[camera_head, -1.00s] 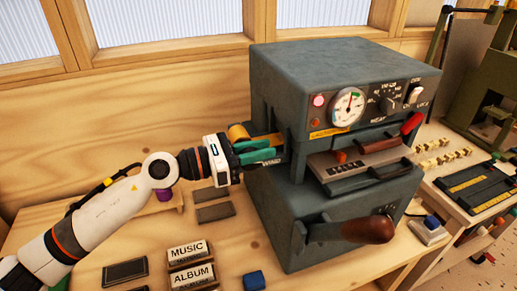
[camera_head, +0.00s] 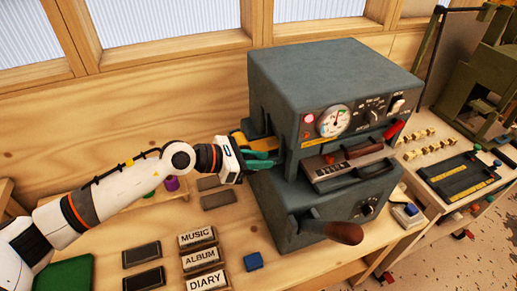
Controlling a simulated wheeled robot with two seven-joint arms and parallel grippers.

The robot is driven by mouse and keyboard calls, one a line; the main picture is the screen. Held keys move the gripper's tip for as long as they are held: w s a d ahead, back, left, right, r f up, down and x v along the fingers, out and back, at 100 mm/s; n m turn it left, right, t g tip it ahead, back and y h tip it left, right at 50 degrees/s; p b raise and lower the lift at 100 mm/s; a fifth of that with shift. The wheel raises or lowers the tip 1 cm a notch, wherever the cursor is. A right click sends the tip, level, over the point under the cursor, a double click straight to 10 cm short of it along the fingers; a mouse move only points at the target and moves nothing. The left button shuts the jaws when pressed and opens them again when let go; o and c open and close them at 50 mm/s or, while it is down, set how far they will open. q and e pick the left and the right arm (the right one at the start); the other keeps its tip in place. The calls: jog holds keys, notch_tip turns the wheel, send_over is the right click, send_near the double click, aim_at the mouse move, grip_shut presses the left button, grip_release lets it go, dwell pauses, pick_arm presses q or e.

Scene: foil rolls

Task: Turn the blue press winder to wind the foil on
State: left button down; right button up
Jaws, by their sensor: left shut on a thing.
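The blue-grey press (camera_head: 330,75) stands on the wooden bench, with a gauge, knobs and a red lamp on its front. My left gripper (camera_head: 262,161) is at the left side of the press, beside the yellow-gold foil (camera_head: 238,138). Its green fingers are shut on a part there, which I take to be the winder; the fingers and the press hide most of it. My right gripper is not in view.
A dark-handled lever (camera_head: 343,232) sticks out at the lower front of the press. Labelled blocks (camera_head: 198,237), dark blocks (camera_head: 142,255) and a blue cube (camera_head: 254,261) lie on the bench at front left. A black tray (camera_head: 458,177) is at right.

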pick_arm(q)
jog(key=c, duration=1.2)
grip_release()
jog(key=shift+c, duration=0.2)
jog(key=shift+a, duration=0.1)
jog(key=shift+a+b, duration=0.35)
jog(key=b+v, duration=0.4)
jog(key=v, duration=0.7)
jog(key=shift+r, duration=0.2)
jog(key=shift+s, duration=0.2)
